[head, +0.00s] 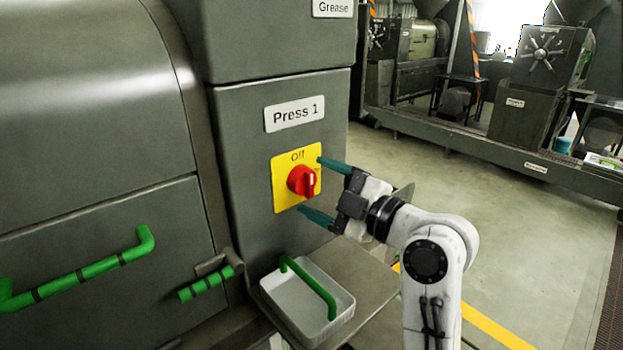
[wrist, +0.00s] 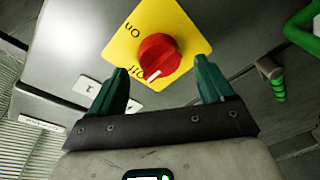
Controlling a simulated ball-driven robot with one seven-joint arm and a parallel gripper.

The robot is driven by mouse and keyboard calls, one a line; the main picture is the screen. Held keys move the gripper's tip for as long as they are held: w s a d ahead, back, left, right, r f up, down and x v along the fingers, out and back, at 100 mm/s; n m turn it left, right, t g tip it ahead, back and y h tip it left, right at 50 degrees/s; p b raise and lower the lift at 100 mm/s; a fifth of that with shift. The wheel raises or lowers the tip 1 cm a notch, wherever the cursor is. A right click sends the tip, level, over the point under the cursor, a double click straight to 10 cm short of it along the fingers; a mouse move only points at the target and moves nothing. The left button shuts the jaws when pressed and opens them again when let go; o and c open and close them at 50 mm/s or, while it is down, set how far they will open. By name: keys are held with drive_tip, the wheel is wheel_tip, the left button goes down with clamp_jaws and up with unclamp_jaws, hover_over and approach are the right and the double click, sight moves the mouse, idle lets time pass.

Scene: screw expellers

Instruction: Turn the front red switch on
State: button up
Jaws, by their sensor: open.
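The red switch (head: 301,181) is a round knob with a raised grip on a yellow plate (head: 284,194). It is on the front of a grey cabinet, under a "Press 1" label (head: 294,114). The plate reads "Off" at the top. In the wrist view the knob (wrist: 158,55) has a white mark pointing toward "Off"; "On" is at the upper left of the plate (wrist: 186,22). My gripper (head: 310,184) is open and empty, its green fingers above and below the knob in the head view. In the wrist view they flank it with gaps; contact cannot be told.
A white tray (head: 345,301) with a green handle (head: 310,287) is on a ledge below the switch. Green handles (head: 85,275) stick out from the machine at left. Open floor (head: 480,205) lies to the right, with other machines at the back.

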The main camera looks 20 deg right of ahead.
sight(305, 182)
drive_tip(key=shift+x, duration=1.25)
drive_tip(key=shift+c, duration=0.3)
drive_tip(key=c, duration=0.9)
